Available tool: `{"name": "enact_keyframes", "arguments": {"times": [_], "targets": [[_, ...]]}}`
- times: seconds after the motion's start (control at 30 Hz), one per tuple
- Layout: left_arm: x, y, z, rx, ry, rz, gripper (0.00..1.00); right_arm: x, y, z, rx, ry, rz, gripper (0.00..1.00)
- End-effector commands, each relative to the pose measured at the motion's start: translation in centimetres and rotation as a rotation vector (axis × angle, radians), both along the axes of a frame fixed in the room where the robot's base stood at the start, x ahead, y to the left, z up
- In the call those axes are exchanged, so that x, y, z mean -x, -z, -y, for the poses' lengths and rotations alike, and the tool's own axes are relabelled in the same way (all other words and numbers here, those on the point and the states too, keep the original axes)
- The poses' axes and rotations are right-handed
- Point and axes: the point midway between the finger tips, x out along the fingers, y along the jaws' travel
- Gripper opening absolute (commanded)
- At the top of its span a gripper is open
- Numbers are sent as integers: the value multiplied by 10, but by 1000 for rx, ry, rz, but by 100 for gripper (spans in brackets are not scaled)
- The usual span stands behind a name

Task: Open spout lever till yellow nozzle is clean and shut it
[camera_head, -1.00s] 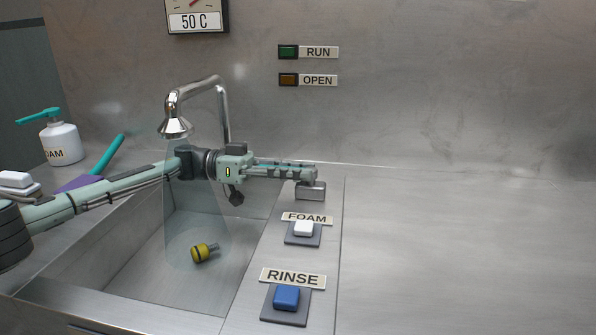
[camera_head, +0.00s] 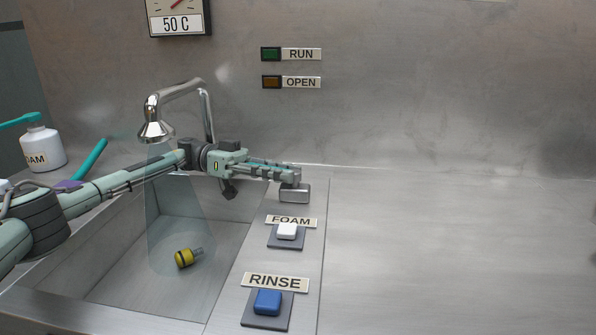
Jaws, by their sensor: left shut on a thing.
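The yellow nozzle (camera_head: 184,258) lies on its side on the sink floor, with a dark band and a grey metal end. The chrome spout (camera_head: 155,131) hangs above it, and a pale translucent cone of water falls from its head around the nozzle. I see no clear dirt on the nozzle at this size. The spout lever (camera_head: 294,194) is a grey metal block on the ledge right of the sink. My left gripper (camera_head: 291,176) reaches across the sink and is shut on the lever's top; its fingers partly hide it. My right gripper is out of view.
A white FOAM button (camera_head: 287,231) and a blue RINSE button (camera_head: 268,301) sit on the ledge nearer me. RUN (camera_head: 271,54) and OPEN (camera_head: 271,82) lamps and a 50 C gauge (camera_head: 177,23) are on the wall. A foam bottle (camera_head: 43,148) stands left. The right counter is clear.

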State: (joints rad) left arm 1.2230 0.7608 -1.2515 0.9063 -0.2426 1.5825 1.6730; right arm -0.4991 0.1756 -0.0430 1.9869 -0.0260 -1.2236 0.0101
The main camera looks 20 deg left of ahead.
Motion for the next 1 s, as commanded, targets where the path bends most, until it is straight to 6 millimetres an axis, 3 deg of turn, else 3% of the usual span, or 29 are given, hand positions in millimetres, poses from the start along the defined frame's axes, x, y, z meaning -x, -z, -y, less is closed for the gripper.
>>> {"name": "enact_keyframes", "arguments": {"times": [0.17,0.2,0.3,0.67,1.0], "targets": [[0,0,1,-1,0,-1,0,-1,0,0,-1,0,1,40],[0,0,1,-1,0,-1,24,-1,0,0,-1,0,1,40],[0,0,1,-1,0,-1,36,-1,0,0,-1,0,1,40],[0,-4,1,0,-1,2,37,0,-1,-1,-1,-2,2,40],[0,-63,0,0,0,5,37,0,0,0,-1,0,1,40]]}}
